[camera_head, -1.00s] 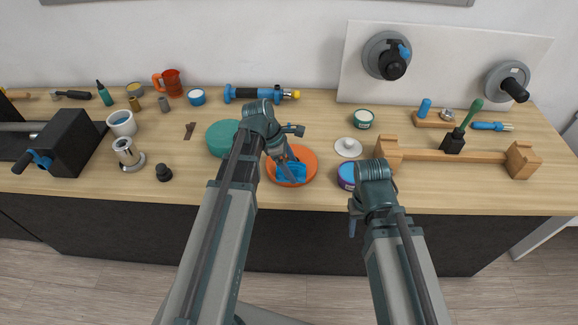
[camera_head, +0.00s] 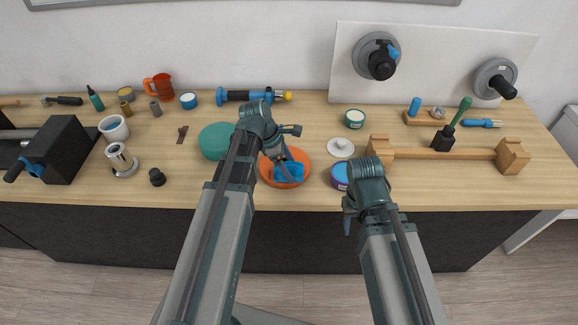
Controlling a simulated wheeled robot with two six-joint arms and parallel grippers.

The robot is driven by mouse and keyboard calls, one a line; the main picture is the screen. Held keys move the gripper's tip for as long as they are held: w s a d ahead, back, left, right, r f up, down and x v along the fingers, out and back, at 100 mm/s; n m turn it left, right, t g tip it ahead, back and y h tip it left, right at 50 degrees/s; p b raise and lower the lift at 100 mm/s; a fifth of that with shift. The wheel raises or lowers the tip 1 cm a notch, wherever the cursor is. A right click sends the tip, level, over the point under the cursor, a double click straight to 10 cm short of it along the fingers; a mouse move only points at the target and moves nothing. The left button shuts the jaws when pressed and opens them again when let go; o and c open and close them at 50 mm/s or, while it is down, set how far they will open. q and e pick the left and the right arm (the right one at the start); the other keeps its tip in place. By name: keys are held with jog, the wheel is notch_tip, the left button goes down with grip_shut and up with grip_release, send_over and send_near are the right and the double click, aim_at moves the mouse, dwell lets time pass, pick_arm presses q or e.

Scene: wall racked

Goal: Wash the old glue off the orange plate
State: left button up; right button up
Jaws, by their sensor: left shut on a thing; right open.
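The orange plate (camera_head: 302,160) lies on the wooden bench near its front edge, in the middle of the view. A blue thing (camera_head: 289,172), perhaps a cloth or sponge, is over the plate. My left gripper (camera_head: 284,164) is above the plate and shut on the blue thing. The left arm hides part of the plate, and I cannot make out any glue on it. My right gripper (camera_head: 347,216) is open and empty, at the bench's front edge, below a purple-sided tub with a blue top (camera_head: 339,175).
A teal round thing (camera_head: 214,142) sits left of the plate, partly behind my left arm. A white lid (camera_head: 340,147) and a green-sided tub (camera_head: 354,118) stand to the right. A wooden rack (camera_head: 450,154) lies further right. Bare bench (camera_head: 185,175) shows at the left of the teal thing.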

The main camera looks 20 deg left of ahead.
pick_arm(q)
jog(key=shift+d, duration=0.1)
jog(key=shift+w+d, duration=0.3)
jog(key=shift+d, duration=0.65)
jog(key=shift+f+b, duration=0.5)
jog(key=shift+r, duration=0.15)
jog(key=shift+a, duration=0.15)
jog(key=shift+s+a, duration=0.2)
jog(key=shift+a, duration=0.4)
